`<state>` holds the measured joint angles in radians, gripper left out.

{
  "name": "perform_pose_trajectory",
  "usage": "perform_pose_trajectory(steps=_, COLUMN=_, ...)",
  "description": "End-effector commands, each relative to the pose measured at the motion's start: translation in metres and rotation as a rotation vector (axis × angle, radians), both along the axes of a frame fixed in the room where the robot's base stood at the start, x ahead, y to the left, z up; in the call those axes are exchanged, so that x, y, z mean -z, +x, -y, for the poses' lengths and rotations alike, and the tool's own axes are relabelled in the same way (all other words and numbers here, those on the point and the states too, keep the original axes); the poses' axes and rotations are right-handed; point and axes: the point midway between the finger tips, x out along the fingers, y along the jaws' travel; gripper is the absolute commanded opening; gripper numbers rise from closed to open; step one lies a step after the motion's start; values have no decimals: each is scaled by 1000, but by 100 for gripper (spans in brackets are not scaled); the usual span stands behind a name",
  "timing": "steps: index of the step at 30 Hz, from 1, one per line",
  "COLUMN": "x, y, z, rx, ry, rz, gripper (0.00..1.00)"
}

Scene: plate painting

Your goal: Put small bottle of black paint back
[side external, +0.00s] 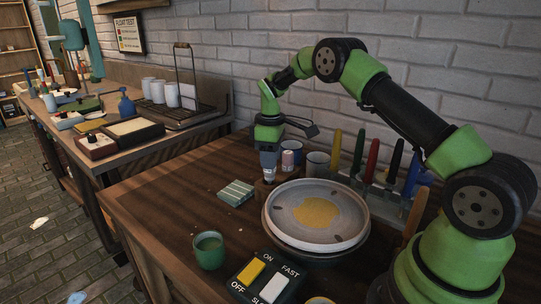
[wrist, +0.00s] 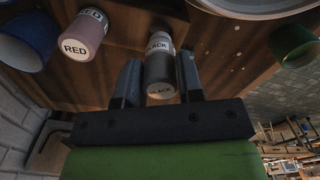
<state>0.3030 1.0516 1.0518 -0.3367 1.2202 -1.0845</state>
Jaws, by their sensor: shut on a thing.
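The small bottle of black paint (wrist: 159,72) has a grey-and-white body and a BLACK label. My gripper (wrist: 160,85) is shut on it, one finger on each side. In the side external view my gripper (side external: 268,168) points down behind the wheel's left rim, and the pale lower part of the bottle (side external: 269,175) shows below it. A small wooden block (side external: 262,188) is just under the bottle; I cannot tell whether they touch. The red paint bottle (wrist: 86,34), pinkish with a RED label, stands beside the black one, also in the side external view (side external: 288,160).
A round plate (side external: 318,213) with a yellow patch sits on the turntable at right. A green cup (side external: 209,251), switch box (side external: 262,279) and striped block (side external: 236,192) are in front. Coloured tools (side external: 372,152) stand upright at right.

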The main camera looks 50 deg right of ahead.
Motion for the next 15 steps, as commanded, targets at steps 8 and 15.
perform_pose_trajectory(steps=8, x=12, y=0, z=0, rx=0, ry=1, rz=-2, gripper=24)
perform_pose_trajectory(steps=15, x=23, y=0, z=0, rx=1, ry=0, rz=-2, gripper=24)
